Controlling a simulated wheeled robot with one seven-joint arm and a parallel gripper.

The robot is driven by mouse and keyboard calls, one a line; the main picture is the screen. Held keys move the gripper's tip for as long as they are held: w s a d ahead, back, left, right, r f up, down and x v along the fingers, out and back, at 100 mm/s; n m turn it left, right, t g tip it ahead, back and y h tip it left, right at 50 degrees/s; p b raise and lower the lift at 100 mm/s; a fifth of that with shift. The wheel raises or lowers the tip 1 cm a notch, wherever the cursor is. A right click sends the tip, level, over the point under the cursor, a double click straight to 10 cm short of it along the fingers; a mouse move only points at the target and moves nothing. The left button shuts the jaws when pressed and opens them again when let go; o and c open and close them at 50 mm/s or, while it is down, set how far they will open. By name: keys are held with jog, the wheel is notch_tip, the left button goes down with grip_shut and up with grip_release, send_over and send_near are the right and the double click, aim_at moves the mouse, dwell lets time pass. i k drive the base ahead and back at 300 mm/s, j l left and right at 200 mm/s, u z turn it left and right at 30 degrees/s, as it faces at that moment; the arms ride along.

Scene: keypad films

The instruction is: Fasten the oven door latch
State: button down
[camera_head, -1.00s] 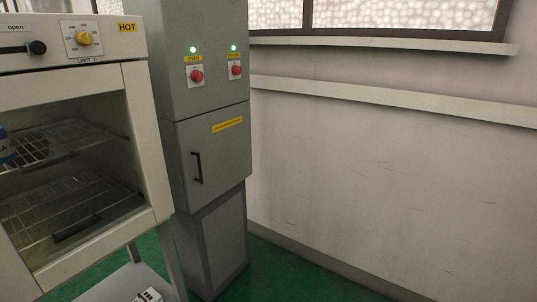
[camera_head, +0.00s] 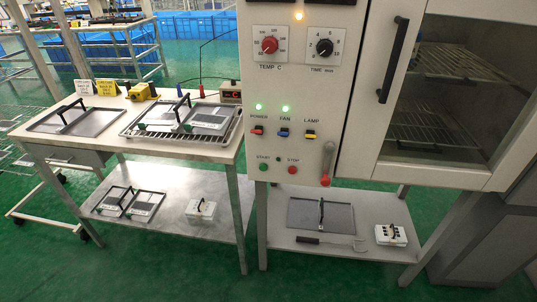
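The oven's light-coloured door (camera_head: 362,130) is at the right, with a long black handle (camera_head: 395,60) and a window. Wire racks (camera_head: 450,62) show through the window. The door looks closed, or nearly so; I cannot tell if it sits flush. A grey lever with a red end (camera_head: 327,160) hangs down at the lower right of the control panel (camera_head: 290,100), beside the door edge. It may be the latch; no label on it is readable. My gripper is not in view.
A workbench (camera_head: 200,150) with trays, a rack and a yellow-and-black device stands at left. The oven stand's lower shelf (camera_head: 280,235) holds a tray, a long tool and a white box (camera_head: 391,235). A grey cabinet (camera_head: 490,230) stands right. Green floor (camera_head: 180,265) is clear in front.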

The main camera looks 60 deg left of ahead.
aim_at(324, 181)
jog(key=k+j+u, duration=0.1)
jog(key=u, duration=0.45)
jog(key=l+u, duration=0.2)
jog(key=u, duration=0.15)
jog(key=i+l+u, duration=0.1)
jog(key=u, duration=0.3)
jog(key=i+j+z, duration=0.2)
jog(key=i+j, duration=0.4)
jog(key=i, duration=0.15)
